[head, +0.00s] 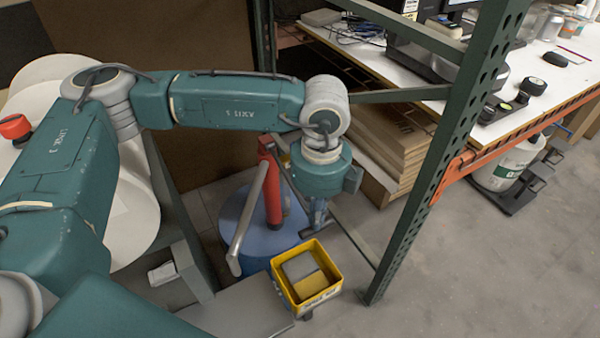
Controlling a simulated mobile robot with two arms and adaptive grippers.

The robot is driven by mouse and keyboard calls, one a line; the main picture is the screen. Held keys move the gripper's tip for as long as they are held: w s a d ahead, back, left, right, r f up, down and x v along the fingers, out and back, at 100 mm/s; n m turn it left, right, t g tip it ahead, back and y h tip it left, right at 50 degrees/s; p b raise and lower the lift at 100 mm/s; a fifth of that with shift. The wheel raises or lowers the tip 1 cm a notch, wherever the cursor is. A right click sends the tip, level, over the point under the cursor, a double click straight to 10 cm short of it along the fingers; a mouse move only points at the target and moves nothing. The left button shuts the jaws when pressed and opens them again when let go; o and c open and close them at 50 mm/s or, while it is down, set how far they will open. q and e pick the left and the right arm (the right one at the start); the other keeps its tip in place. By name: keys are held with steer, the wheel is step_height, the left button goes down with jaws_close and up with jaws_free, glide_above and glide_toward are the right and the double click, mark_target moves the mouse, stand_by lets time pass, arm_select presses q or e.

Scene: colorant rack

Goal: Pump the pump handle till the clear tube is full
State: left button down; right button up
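My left arm comes in from the left, and its gripper (318,222) points down beside the pump, above and behind a yellow bin. Its fingers are small and partly hidden by the wrist, so I cannot tell whether they are open or shut, or whether they touch anything. A red pump (271,188) stands upright on a blue drum (240,212). A long light grey bar (249,215) slants down from its top toward the front; I cannot tell whether it is the handle or a spout. I cannot make out a clear tube. My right gripper is not in view.
The yellow bin (328,294) holds grey and yellow items in front of the drum. A green perforated rack post (425,180) stands to the right. Stacked brown boards (395,140) lie under a white tabletop (560,65). The floor at lower right is clear.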

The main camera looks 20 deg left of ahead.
arm_select(q)
step_height(320, 180, up, 15)
steer(key=p, duration=0.6)
steer(key=shift+p, duration=0.4)
steer(key=shift+f, duration=0.2)
